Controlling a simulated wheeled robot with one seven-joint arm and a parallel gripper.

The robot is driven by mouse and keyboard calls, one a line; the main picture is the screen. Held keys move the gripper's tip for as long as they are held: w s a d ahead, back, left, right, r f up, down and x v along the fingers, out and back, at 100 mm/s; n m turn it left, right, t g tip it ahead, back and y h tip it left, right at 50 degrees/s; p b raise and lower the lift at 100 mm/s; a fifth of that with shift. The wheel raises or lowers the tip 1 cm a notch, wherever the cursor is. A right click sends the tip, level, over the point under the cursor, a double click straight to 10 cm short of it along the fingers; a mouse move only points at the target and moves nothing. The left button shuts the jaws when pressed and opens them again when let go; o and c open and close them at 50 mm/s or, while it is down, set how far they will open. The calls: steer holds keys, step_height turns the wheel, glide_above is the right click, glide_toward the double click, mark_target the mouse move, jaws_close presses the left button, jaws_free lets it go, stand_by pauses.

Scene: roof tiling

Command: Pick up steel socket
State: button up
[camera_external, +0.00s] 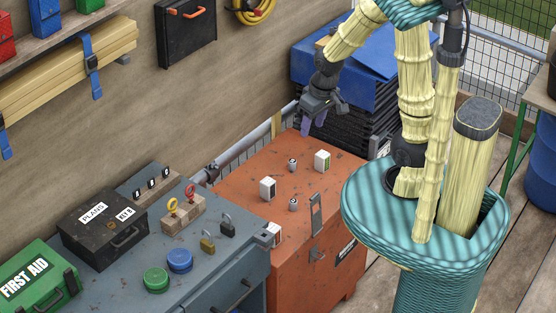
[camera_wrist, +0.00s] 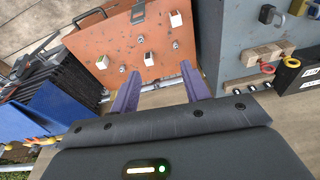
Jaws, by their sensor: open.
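Two small steel sockets stand upright on the orange chest's top (camera_external: 335,190) in the external view. One steel socket (camera_external: 292,164) is farther back and the other (camera_external: 293,204) is nearer the front. In the wrist view one small metal piece (camera_wrist: 122,69) shows near the chest's lower edge, and another (camera_wrist: 176,43) shows farther right. My gripper (camera_external: 314,125) is open and empty, with purple fingers, above the chest's back end. In the wrist view its fingers (camera_wrist: 158,82) are spread apart with no socket between them.
White boxes (camera_external: 268,188) and (camera_external: 322,160) stand close to the sockets. A grey bench (camera_external: 215,262) with padlocks and a black case (camera_external: 105,228) adjoins the chest.

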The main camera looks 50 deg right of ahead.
steer(key=w+d+f+m+y+b, duration=0.4)
steer(key=w+f+m+b, duration=0.1)
steer(key=f, duration=0.5)
steer(key=w+d+f+m+y+b, duration=0.4)
steer(key=f+m, duration=0.4)
steer(key=f, duration=0.2)
steer(key=w+d+f+m+y+b, duration=0.4)
steer(key=w+f, duration=0.4)
steer(key=f, duration=0.3)
steer(key=shift+w+d+m+b, duration=0.25)
steer(key=shift+d+m+b, duration=0.15)
steer(key=shift+m+b, duration=0.65)
steer(key=shift+a+f, duration=0.1)
steer(key=shift+f, duration=0.1)
steer(key=x, duration=1.2)
steer(key=shift+p, duration=0.3)
steer(key=shift+f, duration=0.1)
steer(key=x, duration=0.5)
